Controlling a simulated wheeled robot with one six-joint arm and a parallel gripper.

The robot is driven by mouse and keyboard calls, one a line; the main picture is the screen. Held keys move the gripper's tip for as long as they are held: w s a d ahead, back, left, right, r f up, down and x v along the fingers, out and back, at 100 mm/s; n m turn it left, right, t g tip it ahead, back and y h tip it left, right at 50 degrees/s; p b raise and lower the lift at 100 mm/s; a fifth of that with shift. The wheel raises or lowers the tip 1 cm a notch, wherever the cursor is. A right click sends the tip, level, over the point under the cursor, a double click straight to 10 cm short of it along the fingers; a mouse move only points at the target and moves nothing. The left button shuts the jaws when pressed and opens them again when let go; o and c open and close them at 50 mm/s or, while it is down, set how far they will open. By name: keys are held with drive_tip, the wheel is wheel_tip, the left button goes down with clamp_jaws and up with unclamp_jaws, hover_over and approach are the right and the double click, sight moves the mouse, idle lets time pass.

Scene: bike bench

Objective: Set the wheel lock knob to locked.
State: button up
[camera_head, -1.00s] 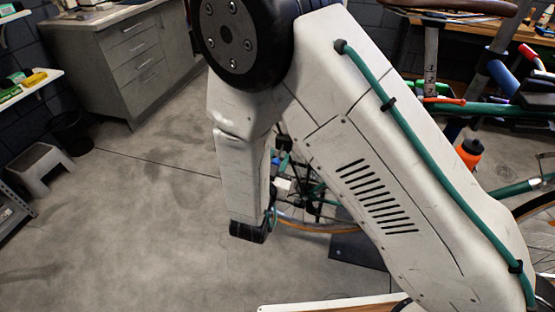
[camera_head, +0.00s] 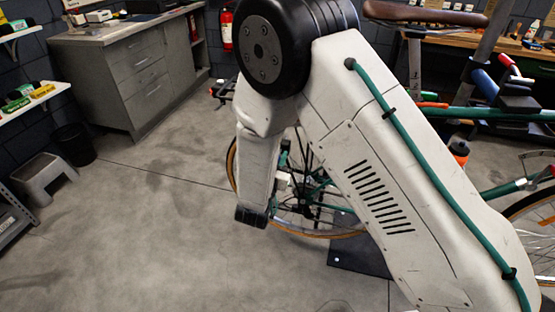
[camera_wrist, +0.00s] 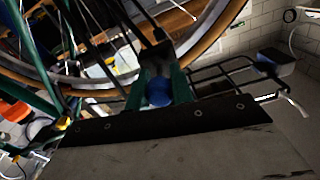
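In the head view the bicycle's rear wheel (camera_head: 318,228) stands partly behind my arm, and no knob can be made out there.
A dark plate (camera_head: 357,257) lies on the floor beside the wheel. A grey cabinet (camera_head: 150,75), black bin (camera_head: 74,143) and grey step stool (camera_head: 44,180) stand at left. The floor (camera_head: 150,235) left of the wheel is clear. A wire rack or basket (camera_wrist: 225,75) is at right in the wrist view.

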drive_tip(key=o, duration=0.4)
drive_tip(key=shift+a, duration=0.2)
drive_tip(key=shift+w+d, duration=0.1)
drive_tip(key=shift+d, duration=0.05)
drive_tip(key=shift+d, duration=0.1)
drive_tip(key=shift+v, duration=3.95)
drive_tip(key=shift+c, duration=0.3)
